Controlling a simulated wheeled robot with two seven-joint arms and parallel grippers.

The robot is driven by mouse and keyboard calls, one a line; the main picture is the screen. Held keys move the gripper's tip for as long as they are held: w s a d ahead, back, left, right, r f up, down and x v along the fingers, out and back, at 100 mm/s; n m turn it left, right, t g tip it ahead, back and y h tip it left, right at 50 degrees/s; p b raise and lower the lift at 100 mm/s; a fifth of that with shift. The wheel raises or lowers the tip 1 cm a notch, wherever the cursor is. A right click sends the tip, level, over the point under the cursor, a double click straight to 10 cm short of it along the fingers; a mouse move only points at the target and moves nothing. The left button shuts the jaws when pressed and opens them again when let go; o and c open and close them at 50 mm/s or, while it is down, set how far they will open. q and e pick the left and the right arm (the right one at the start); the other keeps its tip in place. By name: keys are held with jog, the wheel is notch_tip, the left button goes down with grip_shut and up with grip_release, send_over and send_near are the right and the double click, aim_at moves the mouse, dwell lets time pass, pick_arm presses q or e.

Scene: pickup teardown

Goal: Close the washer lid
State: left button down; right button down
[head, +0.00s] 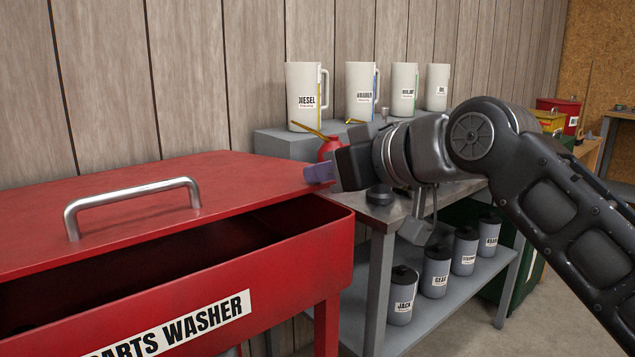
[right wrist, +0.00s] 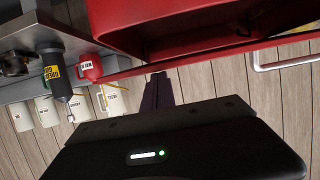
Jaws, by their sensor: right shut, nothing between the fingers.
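The red parts washer (head: 180,310) stands at the left in the head view, with a white label on its front. Its red lid (head: 230,185) is tilted up, with a dark gap between lid and tub that shows the inside. A metal bar handle (head: 130,196) is on the lid. My right gripper (head: 318,173) is shut and empty at the lid's right edge; whether it touches the lid I cannot tell. In the right wrist view its dark fingers (right wrist: 158,92) are together near the red lid edge, and the handle (right wrist: 288,62) shows at the right. My left gripper is not in view.
A grey workbench (head: 400,210) stands right of the washer, with a red can (head: 328,148) and a dark round item on it. Several labelled white jugs (head: 306,95) stand on a raised shelf behind. Several grey canisters (head: 402,295) stand on the lower shelf.

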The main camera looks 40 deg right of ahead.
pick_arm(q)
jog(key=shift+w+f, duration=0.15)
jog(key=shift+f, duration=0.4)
pick_arm(e)
jog(key=shift+s+f, duration=0.1)
jog(key=shift+f, duration=0.3)
jog(key=shift+r, duration=0.1)
